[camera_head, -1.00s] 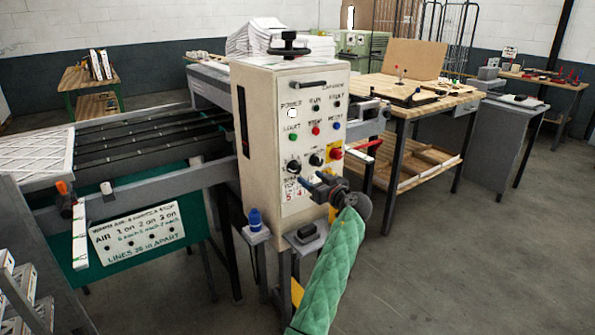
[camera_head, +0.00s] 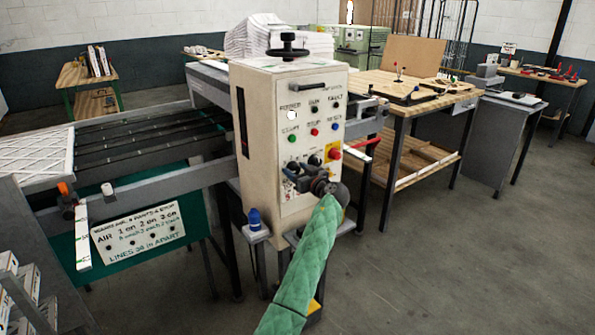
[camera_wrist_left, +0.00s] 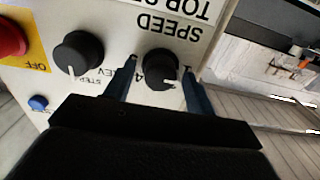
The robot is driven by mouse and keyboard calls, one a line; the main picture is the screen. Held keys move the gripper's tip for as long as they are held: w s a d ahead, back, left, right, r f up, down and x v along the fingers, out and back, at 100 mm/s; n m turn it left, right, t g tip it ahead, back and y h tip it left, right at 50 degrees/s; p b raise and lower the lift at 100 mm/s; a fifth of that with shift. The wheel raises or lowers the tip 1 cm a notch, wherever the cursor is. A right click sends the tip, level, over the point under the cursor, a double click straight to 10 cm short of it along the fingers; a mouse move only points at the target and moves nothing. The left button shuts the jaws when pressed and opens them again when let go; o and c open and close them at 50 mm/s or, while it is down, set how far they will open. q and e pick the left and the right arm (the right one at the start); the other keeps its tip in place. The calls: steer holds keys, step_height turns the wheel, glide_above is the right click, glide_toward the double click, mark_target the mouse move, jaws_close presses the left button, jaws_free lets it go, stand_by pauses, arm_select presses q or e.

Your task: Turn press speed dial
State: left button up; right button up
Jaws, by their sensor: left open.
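In the wrist view my left gripper (camera_wrist_left: 160,67) is open, with one finger on each side of the dial. Whether the fingers touch the knob I cannot tell. In the head view the left gripper (camera_head: 292,176) is at the lower part of the panel, and it largely hides the dial. My right gripper is not in view.
A second black knob (camera_wrist_left: 77,53) sits beside the dial, with a red button (camera_wrist_left: 11,38) on a yellow plate and a small blue button (camera_wrist_left: 38,103) farther off. Open floor lies to the right.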

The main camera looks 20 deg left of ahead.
arm_select(q)
steer(key=c, duration=0.9)
steer(key=shift+c, duration=0.2)
